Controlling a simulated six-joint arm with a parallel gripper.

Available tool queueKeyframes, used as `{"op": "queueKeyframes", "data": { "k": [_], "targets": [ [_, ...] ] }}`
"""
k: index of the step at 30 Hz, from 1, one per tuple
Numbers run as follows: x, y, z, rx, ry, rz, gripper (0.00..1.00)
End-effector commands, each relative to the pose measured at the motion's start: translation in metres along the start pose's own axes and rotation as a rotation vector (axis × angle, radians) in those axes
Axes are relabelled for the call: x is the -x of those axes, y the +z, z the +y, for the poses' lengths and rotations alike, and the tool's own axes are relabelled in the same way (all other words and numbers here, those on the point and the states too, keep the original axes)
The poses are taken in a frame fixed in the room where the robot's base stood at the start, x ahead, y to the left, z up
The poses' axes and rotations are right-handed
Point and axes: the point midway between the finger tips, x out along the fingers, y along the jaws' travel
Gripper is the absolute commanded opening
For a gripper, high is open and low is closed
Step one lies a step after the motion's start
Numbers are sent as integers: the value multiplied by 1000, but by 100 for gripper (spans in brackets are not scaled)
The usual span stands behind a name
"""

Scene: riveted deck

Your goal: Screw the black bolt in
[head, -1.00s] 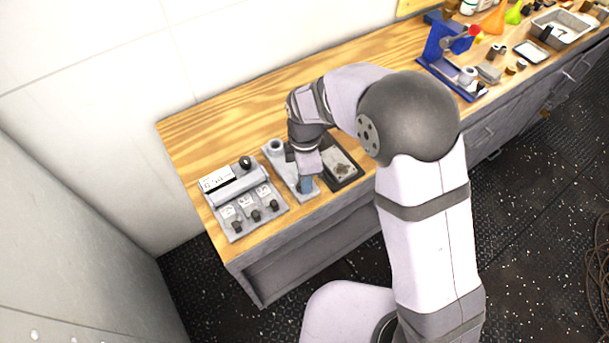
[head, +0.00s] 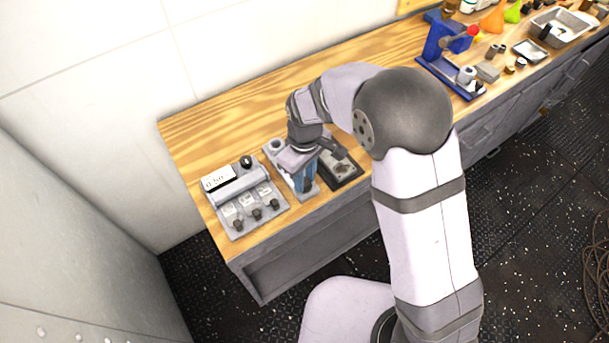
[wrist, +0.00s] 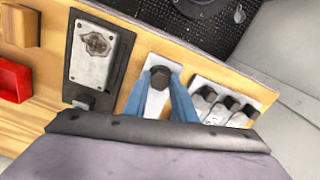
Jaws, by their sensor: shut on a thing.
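The black bolt (wrist: 160,75) shows as a dark head near the front end of a narrow light-grey plate (wrist: 158,60) in the wrist view. My gripper (wrist: 162,90) is shut on the bolt, with one blue finger on each side of its head. In the head view my gripper (head: 306,187) points down at the front of the same plate (head: 270,152), and a small dark bit of the bolt shows by the fingertips. The bolt's shank and its hole are hidden, so I cannot tell how deep it sits.
A grey panel (head: 234,218) with several black knobs and a display stands left of the plate. A dark tray (head: 349,180) with a metal piece lies close on the right. A blue stand (head: 436,45) and several small items are farther right. The bench's back left is clear.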

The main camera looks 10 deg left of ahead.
Motion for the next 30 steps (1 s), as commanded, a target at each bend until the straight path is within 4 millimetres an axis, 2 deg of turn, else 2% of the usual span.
{"op": "queueKeyframes", "data": {
  "k": [30],
  "targets": [
    [5,-4,1,-964,0,13,2]
  ]
}}
